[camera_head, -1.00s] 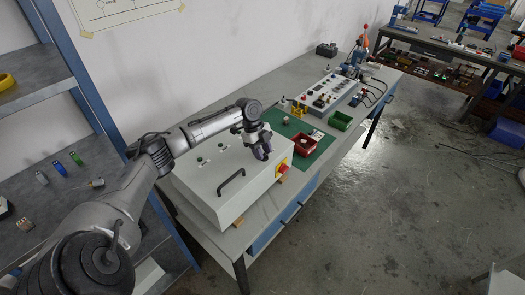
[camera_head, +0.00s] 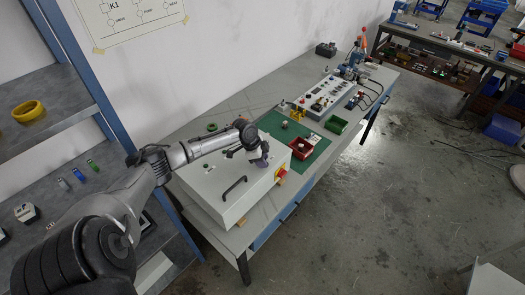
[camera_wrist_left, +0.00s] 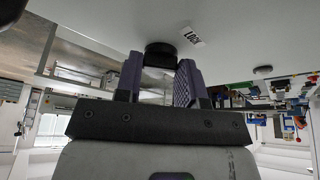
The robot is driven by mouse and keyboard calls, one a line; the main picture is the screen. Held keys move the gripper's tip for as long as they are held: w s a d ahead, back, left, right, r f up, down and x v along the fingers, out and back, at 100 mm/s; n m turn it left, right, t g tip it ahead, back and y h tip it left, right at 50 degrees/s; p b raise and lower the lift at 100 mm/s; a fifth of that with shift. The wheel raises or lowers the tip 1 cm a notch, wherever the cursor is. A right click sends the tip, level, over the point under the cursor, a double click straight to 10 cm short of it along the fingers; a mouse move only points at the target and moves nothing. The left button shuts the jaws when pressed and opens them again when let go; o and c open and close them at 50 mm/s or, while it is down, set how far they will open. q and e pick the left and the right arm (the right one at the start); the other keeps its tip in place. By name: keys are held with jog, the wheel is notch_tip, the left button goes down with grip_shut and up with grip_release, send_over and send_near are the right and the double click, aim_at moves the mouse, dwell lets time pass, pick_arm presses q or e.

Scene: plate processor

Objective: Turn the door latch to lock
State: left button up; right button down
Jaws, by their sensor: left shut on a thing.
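The light grey cabinet (camera_head: 215,192) stands on the bench, with a black handle (camera_head: 234,187) on its lid. My left gripper (camera_head: 263,160) is at the cabinet's far right part, near the red-and-yellow switch. In the left wrist view, the black door latch (camera_wrist_left: 160,49) sits on the pale panel beside a white "LOCK" label (camera_wrist_left: 192,36). The fingers of my left gripper (camera_wrist_left: 160,70) are on either side of the latch and shut on it. The latch's exact angle is hard to tell. In the head view the gripper hides the latch. My right gripper is not in view.
A red-and-yellow switch (camera_head: 281,174) sticks out of the cabinet near my gripper. Beyond it lie a green mat (camera_head: 318,155), a red bin (camera_head: 302,148), a green bin (camera_head: 336,125) and a control panel (camera_head: 325,97). A shelf (camera_head: 60,110) stands at the left.

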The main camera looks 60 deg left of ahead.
pick_arm(q)
jog(key=n+y+p, duration=0.1)
jog(key=n+p, duration=0.1)
jog(key=p, duration=0.1)
jog(key=n+y+p, duration=0.1)
jog(key=n+p, duration=0.2)
jog(key=p, duration=0.1)
jog(key=n+t+y+p, duration=0.1)
jog(key=n+p, duration=0.2)
jog(key=shift+d+r+p, duration=0.3)
jog(key=shift+d, duration=0.05)
jog(key=shift+f+n+y+p, duration=0.25)
jog(key=shift+n+y+p, duration=0.25)
jog(key=shift+n+p, duration=0.95)
jog(key=o, duration=0.9)
jog(key=shift+o, duration=0.2)
jog(key=v, duration=1.3)
jog(key=shift+r+p, duration=0.3)
jog(key=shift+r, duration=0.1)
jog(key=shift+d, duration=0.15)
